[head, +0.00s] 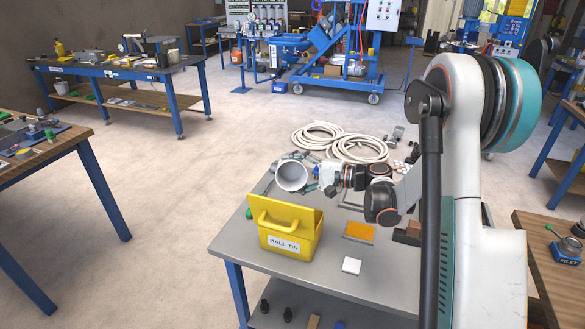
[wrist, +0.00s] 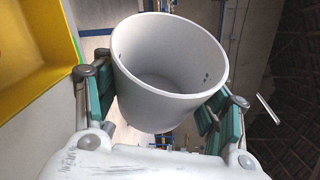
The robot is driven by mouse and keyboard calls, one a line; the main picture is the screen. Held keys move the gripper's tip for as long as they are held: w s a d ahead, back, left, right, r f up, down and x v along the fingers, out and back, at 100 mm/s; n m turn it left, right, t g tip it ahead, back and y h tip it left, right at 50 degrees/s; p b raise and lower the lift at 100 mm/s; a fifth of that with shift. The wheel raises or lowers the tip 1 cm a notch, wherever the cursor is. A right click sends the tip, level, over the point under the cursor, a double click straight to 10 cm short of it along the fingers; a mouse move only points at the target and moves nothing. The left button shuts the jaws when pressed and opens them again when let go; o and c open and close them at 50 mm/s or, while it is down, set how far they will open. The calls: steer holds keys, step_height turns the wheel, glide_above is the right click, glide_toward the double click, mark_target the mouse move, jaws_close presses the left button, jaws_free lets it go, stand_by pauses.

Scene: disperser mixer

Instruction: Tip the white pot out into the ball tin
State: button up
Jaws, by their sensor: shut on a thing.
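The white pot (head: 291,177) is held up above the grey table, behind the ball tin in the head view. It is tilted, with its round mouth facing the head camera. My gripper (head: 314,174) is shut on the pot from the right. In the wrist view the teal finger pads of my gripper (wrist: 160,102) press on both sides of the pot (wrist: 165,85). The inside that shows looks empty, apart from a few small dark specks on the wall. The yellow ball tin (head: 270,241) stands upright on the table, and its yellow wall shows at the wrist view's upper left (wrist: 38,50).
An orange pad (head: 359,232) and a small white block (head: 351,265) lie on the grey table (head: 300,277), right of the tin. Several small parts lie behind my arm. Coiled hoses (head: 340,141) lie beyond. Another bench (head: 40,150) stands at the left.

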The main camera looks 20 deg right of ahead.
steer(key=r+m+g+p, duration=0.1)
steer(key=m, duration=0.1)
steer(key=w+r+m+g+p, duration=0.1)
steer(key=r+m+p, duration=0.1)
steer(key=shift+w+d+r+m+g+h, duration=0.1)
steer(key=shift+r+m+g+h, duration=0.1)
steer(key=shift+m+g+h, duration=0.2)
steer(key=m, duration=0.1)
steer(key=f+m+g, duration=0.1)
steer(key=shift+s+f+m+g, duration=0.15)
steer(key=shift+s+m+g, duration=0.15)
steer(key=m+g, duration=0.1)
steer(key=s+f+m+g+b, duration=0.1)
steer(key=shift+m, duration=0.4)
steer(key=shift+r, duration=0.1)
